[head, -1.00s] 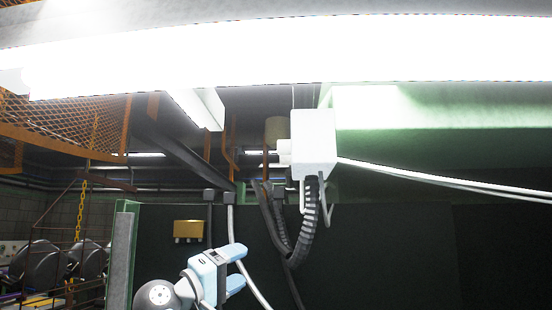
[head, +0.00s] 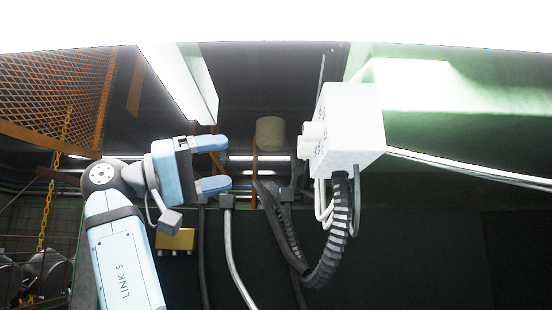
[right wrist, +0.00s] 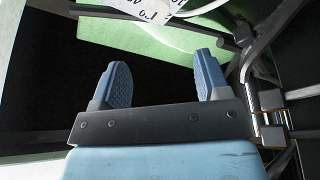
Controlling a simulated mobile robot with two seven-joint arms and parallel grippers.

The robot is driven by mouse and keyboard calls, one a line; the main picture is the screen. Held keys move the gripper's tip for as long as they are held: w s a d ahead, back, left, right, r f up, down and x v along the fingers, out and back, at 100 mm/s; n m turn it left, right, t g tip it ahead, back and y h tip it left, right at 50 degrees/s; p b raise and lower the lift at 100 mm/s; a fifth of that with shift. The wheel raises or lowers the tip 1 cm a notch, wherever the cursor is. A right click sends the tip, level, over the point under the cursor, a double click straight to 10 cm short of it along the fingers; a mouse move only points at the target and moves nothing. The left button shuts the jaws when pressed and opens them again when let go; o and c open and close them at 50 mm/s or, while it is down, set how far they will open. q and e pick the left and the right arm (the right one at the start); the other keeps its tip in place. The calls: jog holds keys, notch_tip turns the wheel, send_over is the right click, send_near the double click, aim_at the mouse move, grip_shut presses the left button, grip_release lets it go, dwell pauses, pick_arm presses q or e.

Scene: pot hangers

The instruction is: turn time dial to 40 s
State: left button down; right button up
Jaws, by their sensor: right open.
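The time dial appears as a white round knob (head: 312,138) on the left face of a white control box (head: 352,125) in the head view. Its markings are too small and turned away to read. My right gripper (head: 218,165) is open and empty, to the left of the knob and apart from it, with its fingers pointing right toward it. In the right wrist view the two blue fingers (right wrist: 160,80) stand apart with nothing between them. A white panel with dark markings (right wrist: 150,6) shows at the top edge there. My left gripper is not in view.
A black ribbed hose (head: 335,240) and white cables hang below the box. A bright lamp (head: 270,20) spans the top. A green beam (head: 450,110) lies right of the box. Orange mesh (head: 55,85) and a yellow chain (head: 48,215) are at left.

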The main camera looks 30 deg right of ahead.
aim_at(298, 148)
jog(key=p+x, duration=0.1)
jog(key=x, duration=0.5)
jog(key=p+x, duration=0.2)
jog(key=x, duration=0.4)
jog(key=shift+s+d+r+p, duration=0.15)
jog(key=shift+s+r+p, duration=0.05)
jog(key=shift+s+p, duration=0.1)
jog(key=shift+x, duration=0.75)
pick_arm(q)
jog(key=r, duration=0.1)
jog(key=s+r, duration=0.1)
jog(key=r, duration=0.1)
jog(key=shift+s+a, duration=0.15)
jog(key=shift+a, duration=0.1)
pick_arm(e)
jog(key=shift+f, duration=0.1)
jog(key=shift+c, duration=0.5)
jog(key=c, duration=0.8)
